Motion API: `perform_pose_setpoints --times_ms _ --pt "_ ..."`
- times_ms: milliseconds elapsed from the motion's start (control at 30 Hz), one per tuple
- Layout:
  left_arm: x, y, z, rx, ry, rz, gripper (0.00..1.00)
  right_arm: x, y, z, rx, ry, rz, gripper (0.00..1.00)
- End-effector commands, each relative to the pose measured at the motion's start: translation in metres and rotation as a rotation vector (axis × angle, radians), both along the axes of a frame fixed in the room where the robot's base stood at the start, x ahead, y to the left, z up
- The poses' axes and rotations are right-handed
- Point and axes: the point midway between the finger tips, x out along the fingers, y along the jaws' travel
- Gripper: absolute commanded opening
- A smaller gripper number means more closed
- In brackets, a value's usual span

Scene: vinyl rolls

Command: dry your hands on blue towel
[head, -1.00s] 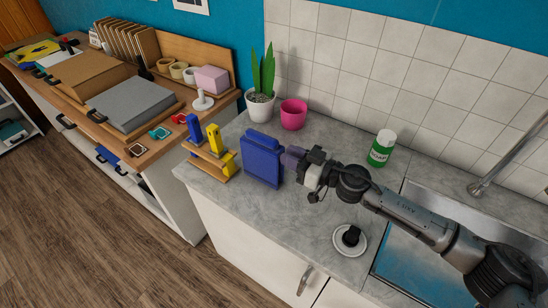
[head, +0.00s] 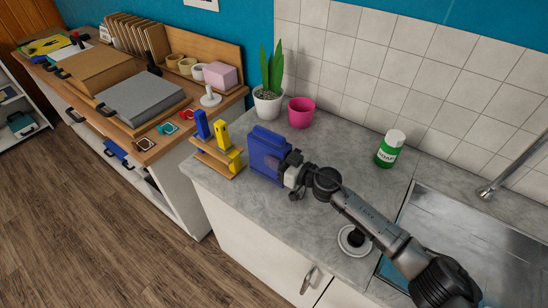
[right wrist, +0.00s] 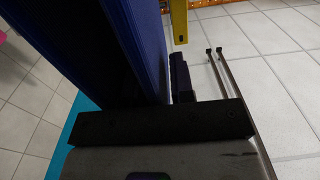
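The blue towel (head: 266,152) stands upright as a flat slab on the grey counter, left of my right arm. My right gripper (head: 289,170) is at its right edge and appears to touch it. In the right wrist view, a large blue surface of the towel (right wrist: 128,45) rises from the dark gripper bar on the left. One dark finger (right wrist: 181,78) shows just right of it. The other finger is hidden, so I cannot tell whether the towel is gripped. My left gripper is not in view.
A wooden stand (head: 215,158) with blue and yellow pieces is close left of the towel. A pink pot (head: 301,113) and potted plant (head: 268,103) stand behind. A green soap bottle (head: 390,149) and the sink (head: 465,235) are to the right. A white dish (head: 352,241) lies near my arm.

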Motion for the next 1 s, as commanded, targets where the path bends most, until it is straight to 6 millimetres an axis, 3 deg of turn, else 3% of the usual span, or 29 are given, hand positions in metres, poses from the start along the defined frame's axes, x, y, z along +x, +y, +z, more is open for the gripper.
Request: perform_pose_setpoints --times_ms 333,567,1000 --pt "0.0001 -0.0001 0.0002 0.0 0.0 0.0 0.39 0.0009 0.0017 0.0003 0.0 0.0 0.0 0.22" --pt "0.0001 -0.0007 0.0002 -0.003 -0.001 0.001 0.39 0.0009 0.0016 0.0002 0.0 0.0 0.0 0.0" --pt "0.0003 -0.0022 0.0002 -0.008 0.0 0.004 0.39 0.0008 0.0015 0.0001 0.001 0.001 0.0 0.0"
